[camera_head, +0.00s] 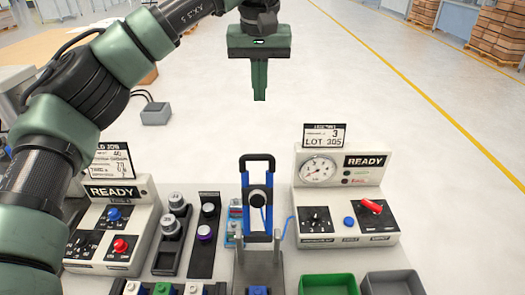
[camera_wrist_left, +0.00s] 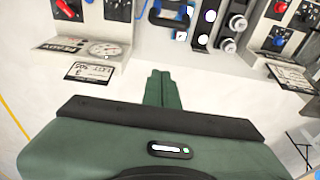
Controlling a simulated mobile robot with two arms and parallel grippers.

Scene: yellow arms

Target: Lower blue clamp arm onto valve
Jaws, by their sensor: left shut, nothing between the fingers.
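The blue clamp arm (camera_head: 245,207) stands upright on its grey metal base at the bench's centre, with a black handle bar (camera_head: 257,157) across its top. A round black-and-white part (camera_head: 257,197) sits between its side bars. A blue piece (camera_head: 257,290) shows at the bottom edge in front of the base; I cannot tell if it is the valve. My left gripper (camera_head: 260,97) is shut and empty, pointing down, above and beyond the clamp in the head view. Its closed fingers also show in the left wrist view (camera_wrist_left: 163,90), apart from the clamp. My right gripper is out of view.
A READY panel with gauge and red switch (camera_head: 345,205) stands right of the clamp, another READY panel (camera_head: 112,225) at left. Racks with round parts (camera_head: 205,235) lie between. Green (camera_head: 328,285) and grey (camera_head: 393,284) bins are at front right. Open floor lies beyond the bench.

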